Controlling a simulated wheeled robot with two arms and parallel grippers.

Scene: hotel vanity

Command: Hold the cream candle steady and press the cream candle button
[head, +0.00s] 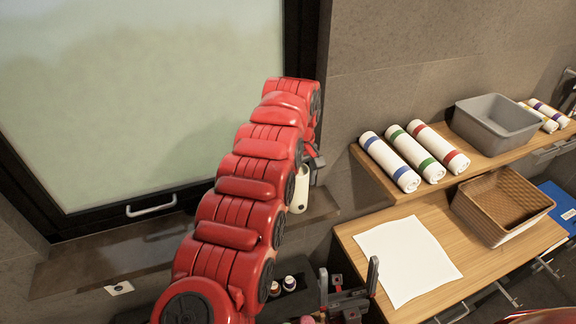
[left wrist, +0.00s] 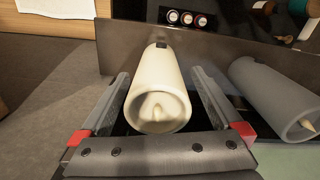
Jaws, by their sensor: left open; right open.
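The cream candle (head: 300,192) stands on the dark ledge below the window, partly hidden behind my red left arm in the head view. In the left wrist view the cream candle (left wrist: 158,85) lies between the two fingers of my left gripper (left wrist: 160,78), its open top with the wick facing the camera. A small dark patch (left wrist: 161,45) shows at its far end; I cannot tell if it is the button. My left gripper (head: 311,165) is open around the candle. My right gripper (head: 348,284) is open and empty, low in front of the ledge.
A grey candle (left wrist: 275,97) stands beside the cream one. Small bottles (head: 282,286) stand on a dark surface below. To the right are rolled towels (head: 412,152), a grey bin (head: 495,122), a wicker basket (head: 500,207) and a white cloth (head: 405,258) on wooden shelves.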

